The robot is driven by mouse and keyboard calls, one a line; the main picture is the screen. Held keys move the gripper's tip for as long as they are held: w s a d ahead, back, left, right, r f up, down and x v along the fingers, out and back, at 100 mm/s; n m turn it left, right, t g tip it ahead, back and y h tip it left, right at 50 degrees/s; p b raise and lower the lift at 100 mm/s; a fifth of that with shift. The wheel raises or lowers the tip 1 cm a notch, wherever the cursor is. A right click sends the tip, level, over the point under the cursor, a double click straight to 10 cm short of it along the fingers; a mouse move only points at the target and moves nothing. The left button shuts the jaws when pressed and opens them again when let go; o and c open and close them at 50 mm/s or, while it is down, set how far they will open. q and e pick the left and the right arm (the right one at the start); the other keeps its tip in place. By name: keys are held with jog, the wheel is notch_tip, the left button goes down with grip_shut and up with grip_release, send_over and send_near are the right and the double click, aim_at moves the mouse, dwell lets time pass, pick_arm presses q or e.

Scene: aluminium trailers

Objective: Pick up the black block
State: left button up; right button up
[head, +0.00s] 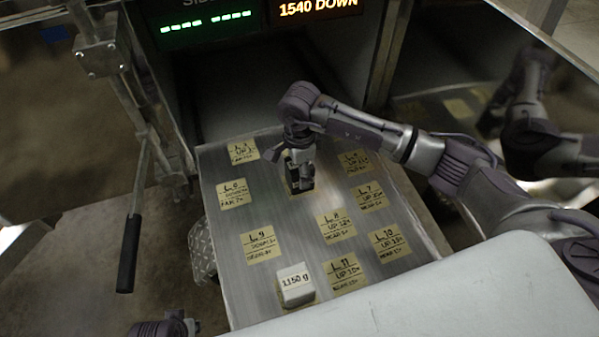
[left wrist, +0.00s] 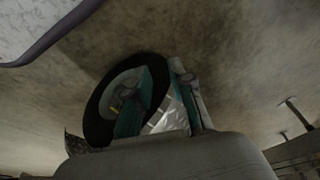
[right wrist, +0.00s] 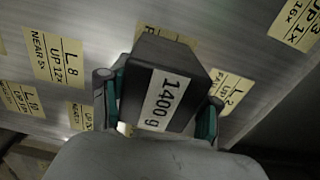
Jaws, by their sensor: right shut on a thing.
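The black block (right wrist: 160,88) is between the two fingers of my right gripper (right wrist: 158,105) in the right wrist view, with a white "1400 g" label facing the camera. In the head view the black block (head: 299,177) shows as a dark shape below my right gripper (head: 300,160), at the far middle of the metal board. The gripper is shut on it. I cannot tell whether the block touches the board. My left gripper (left wrist: 160,115) is open and empty in the left wrist view, low over the floor. In the head view only part of my left arm shows at the bottom left.
The metal board (head: 222,260) carries several yellow labels. A white "1150 g" block (head: 296,285) stands near its front edge. A lever with a black handle (head: 128,255) hangs at the left. Lit displays (head: 315,8) are at the back. A reflective panel stands at the right.

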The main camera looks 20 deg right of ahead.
jog(key=shift+c, duration=1.2)
pick_arm(q)
jog(key=shift+s, duration=0.1)
pick_arm(e)
jog(key=shift+w+r, duration=0.15)
grip_shut()
jog(key=shift+r, duration=0.1)
